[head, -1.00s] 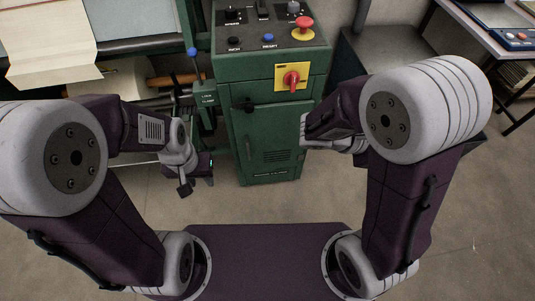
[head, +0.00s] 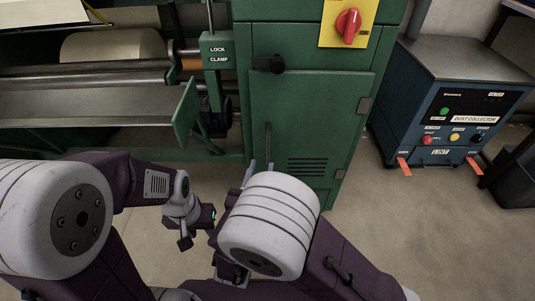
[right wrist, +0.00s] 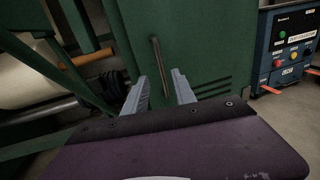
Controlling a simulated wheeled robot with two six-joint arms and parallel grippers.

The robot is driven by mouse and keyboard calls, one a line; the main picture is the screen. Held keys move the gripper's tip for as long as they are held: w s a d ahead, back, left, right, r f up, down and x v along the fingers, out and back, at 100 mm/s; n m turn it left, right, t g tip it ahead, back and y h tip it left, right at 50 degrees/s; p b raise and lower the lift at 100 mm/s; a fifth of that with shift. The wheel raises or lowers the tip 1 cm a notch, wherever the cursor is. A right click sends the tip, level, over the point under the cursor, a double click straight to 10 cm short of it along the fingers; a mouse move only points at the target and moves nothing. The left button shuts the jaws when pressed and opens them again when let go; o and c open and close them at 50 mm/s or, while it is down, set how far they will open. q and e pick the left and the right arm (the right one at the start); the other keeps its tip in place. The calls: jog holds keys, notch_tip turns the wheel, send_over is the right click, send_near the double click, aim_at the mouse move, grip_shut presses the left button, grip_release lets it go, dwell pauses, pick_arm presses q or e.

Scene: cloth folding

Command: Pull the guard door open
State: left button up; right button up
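The guard door (head: 315,125) is the green front panel of the machine cabinet. It looks shut, with hinges on its right edge. Its dark vertical bar handle (head: 268,140) is at the lower left of the door. The handle (right wrist: 160,65) also shows in the right wrist view. My right gripper (head: 259,168) is open just below the handle. In the right wrist view its two fingers (right wrist: 161,82) are spread, with the handle's lower end between them; contact cannot be told. My left gripper (head: 198,228) hangs low at the left, away from the door; its finger opening is unclear.
A black latch knob (head: 268,64) sits above the door, and a red rotary switch (head: 348,24) higher up. Machine rollers and a green bracket (head: 187,112) stand at left. A blue dust collector (head: 440,110) stands at right. Floor is clear before the cabinet.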

aim_at(268, 148)
jog(key=w, duration=0.3)
jog(key=w+d, duration=0.1)
jog(key=w, duration=0.2)
jog(key=w+b, duration=0.1)
jog(key=w, duration=0.1)
jog(key=shift+w+d, duration=0.4)
grip_shut()
dwell(0.8)
